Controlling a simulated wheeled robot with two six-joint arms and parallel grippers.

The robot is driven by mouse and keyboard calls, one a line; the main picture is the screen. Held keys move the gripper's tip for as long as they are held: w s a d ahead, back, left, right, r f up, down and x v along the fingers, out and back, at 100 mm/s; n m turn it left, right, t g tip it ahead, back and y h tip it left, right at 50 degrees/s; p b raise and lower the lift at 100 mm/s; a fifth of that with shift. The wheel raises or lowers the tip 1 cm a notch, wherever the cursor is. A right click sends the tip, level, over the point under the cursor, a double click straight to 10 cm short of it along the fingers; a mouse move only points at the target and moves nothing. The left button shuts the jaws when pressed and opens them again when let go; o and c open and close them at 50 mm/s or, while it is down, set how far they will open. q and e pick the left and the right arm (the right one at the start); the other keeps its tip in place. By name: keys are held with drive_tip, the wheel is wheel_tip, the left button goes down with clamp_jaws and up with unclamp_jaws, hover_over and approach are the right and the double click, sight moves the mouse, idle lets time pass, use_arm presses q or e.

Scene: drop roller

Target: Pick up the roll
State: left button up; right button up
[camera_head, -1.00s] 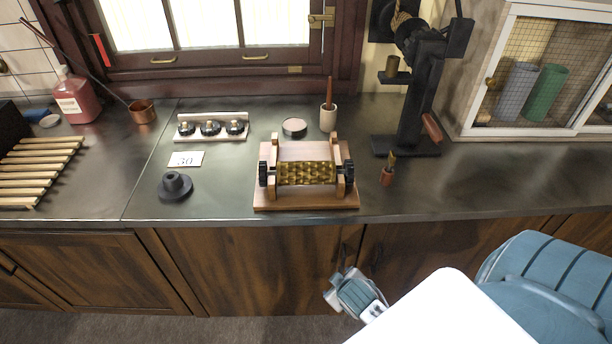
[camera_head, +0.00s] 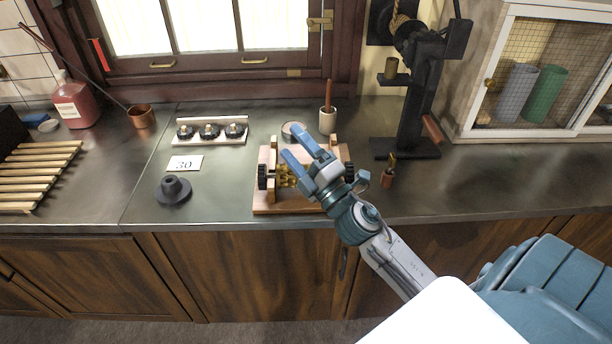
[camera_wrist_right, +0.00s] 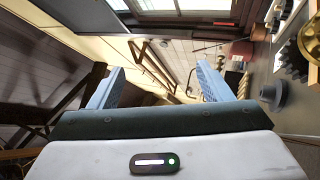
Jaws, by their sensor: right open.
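The gold patterned roll (camera_head: 285,180) rests in a wooden stand (camera_head: 266,205) on the counter, with a dark toothed wheel (camera_head: 263,176) at its left end. My right gripper (camera_head: 296,146) is open and empty. In the head view it overlaps the stand and hides most of the roll's middle and right side. I cannot tell how far above the roll it is. In the right wrist view my two blue fingers (camera_wrist_right: 158,82) are spread apart with nothing between them. My left gripper is not in view.
A black press-like stand (camera_head: 412,120) and a small brush (camera_head: 389,176) are to the right. A knob panel (camera_head: 210,142), a "30" card (camera_head: 184,163) and a dark round knob (camera_head: 173,190) are to the left. A white cup (camera_head: 327,121) stands behind.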

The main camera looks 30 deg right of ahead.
drive_tip(key=a+r+n+g+y, duration=0.1)
drive_tip(key=a+n+g+y, duration=0.4)
drive_tip(key=n, duration=0.4)
drive_tip(key=a+r+n+g+y, duration=0.2)
drive_tip(key=a+n+g+y, duration=0.1)
drive_tip(key=n+y, duration=0.55)
drive_tip(key=w+d+f+n+g+h, duration=0.2)
drive_tip(key=d+f+n+g+h, duration=0.4)
drive_tip(key=f+n+g+h, duration=0.3)
drive_tip(key=d+n+h, duration=0.2)
drive_tip(key=d+h, duration=0.4)
drive_tip(key=d, duration=0.5)
drive_tip(key=shift+g, duration=0.4)
drive_tip(key=p+x, duration=0.1)
drive_tip(key=x, duration=0.4)
drive_tip(key=shift+w+a+f+p, duration=0.1)
drive_tip(key=shift+w+f+p, duration=0.15)
drive_tip(key=shift+f+p, duration=0.4)
drive_tip(key=p+x, duration=0.1)
drive_tip(key=x, duration=0.2)
drive_tip(key=shift+w+a+f+p, duration=0.1)
drive_tip(key=shift+w+f+p, duration=0.05)
drive_tip(key=shift+p, duration=0.2)
drive_tip(key=shift+w+f, duration=0.15)
drive_tip(key=shift+f, duration=0.2)
drive_tip(key=shift+c, duration=0.4)
